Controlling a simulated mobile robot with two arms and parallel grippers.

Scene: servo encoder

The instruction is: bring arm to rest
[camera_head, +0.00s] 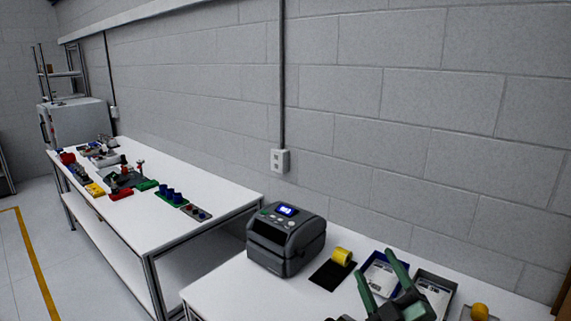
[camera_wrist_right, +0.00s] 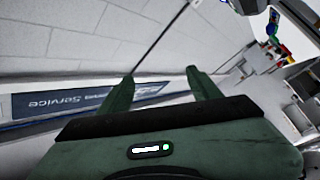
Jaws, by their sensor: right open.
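My right gripper (camera_head: 383,277) is at the lower right of the head view, above the near white table (camera_head: 222,288). Its two green fingers are spread apart, with nothing visible between them. The fingers also show in the right wrist view (camera_wrist_right: 160,90), apart and empty, with the wall beyond them. The rest of the right arm is mostly outside the head view. My left gripper is not in view.
A dark label printer (camera_head: 286,238) stands on the near table. Beside it are a yellow roll (camera_head: 342,256) on a black mat and grey-blue trays (camera_head: 437,290) close to the gripper. A second table (camera_head: 215,187) at left holds several small parts. The block wall runs behind.

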